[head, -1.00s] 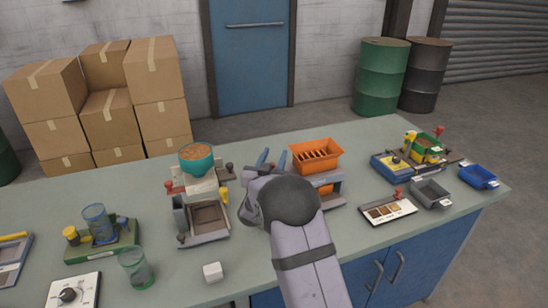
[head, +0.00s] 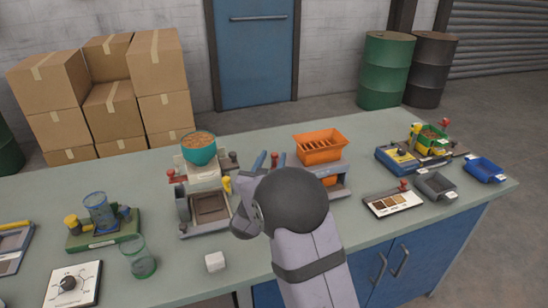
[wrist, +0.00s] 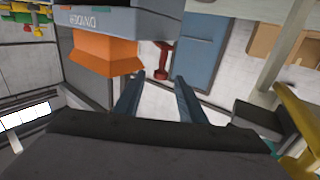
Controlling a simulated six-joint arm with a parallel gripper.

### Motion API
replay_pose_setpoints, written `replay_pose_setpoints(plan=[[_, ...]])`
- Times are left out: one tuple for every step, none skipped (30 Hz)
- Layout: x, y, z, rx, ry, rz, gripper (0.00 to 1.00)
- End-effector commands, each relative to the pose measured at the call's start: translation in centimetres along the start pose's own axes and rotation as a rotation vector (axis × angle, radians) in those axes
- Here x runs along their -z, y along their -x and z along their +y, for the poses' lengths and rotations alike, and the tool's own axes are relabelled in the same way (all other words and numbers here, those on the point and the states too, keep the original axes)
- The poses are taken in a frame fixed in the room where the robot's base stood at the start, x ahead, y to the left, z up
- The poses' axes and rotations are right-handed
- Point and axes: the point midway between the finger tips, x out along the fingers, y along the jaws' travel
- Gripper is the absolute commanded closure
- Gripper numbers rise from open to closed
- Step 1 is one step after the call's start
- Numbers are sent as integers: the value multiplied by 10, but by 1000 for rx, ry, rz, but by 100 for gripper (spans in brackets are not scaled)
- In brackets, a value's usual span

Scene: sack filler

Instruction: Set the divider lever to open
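The divider is a grey machine with an orange slotted hopper (head: 320,146). Its grey housing (wrist: 120,20), lettered DIVIDER, and an orange part (wrist: 104,55) below the lettering fill the upper left of the wrist view, with the lettering upside down. A red-knobbed lever (wrist: 162,62) shows beside the housing, beyond and between my fingertips. A red bit (head: 281,159) beside my fingers in the head view is probably this lever. My gripper (wrist: 158,82) is open and empty, its two blue fingers apart. It also shows in the head view (head: 267,158), left of the hopper.
Left of my gripper stands a machine with a teal bowl (head: 199,152) of brown grains and a yellow handle (head: 227,184). A sample card (head: 393,204), grey tray (head: 436,185) and blue tray (head: 485,170) lie to the right. A white cube (head: 215,262) sits in front.

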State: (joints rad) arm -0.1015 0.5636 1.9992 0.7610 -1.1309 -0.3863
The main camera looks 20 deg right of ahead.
Motion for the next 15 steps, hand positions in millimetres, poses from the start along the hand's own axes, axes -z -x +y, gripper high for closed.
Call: replay_pose_setpoints(plan=[[0, 1, 0, 0, 0, 0, 63], [0, 1, 0, 0, -1, 0, 63], [0, 1, 0, 0, -1, 0, 63], [0, 1, 0, 0, -1, 0, 63], [0, 1, 0, 0, -1, 0, 63], [0, 1, 0, 0, -1, 0, 63], [0, 1, 0, 0, -1, 0, 63], [0, 1, 0, 0, -1, 0, 63], [1, 1, 0, 0, 0, 0, 63], [1, 1, 0, 1, 0, 0, 63], [3, 0, 0, 3, 2, -1, 63], [5, -1, 0, 9, 6, -4, 63], [8, -2, 0, 14, 10, -6, 63], [12, -3, 0, 21, 16, -10, 63], [17, -5, -1, 36, 27, -17, 63]])
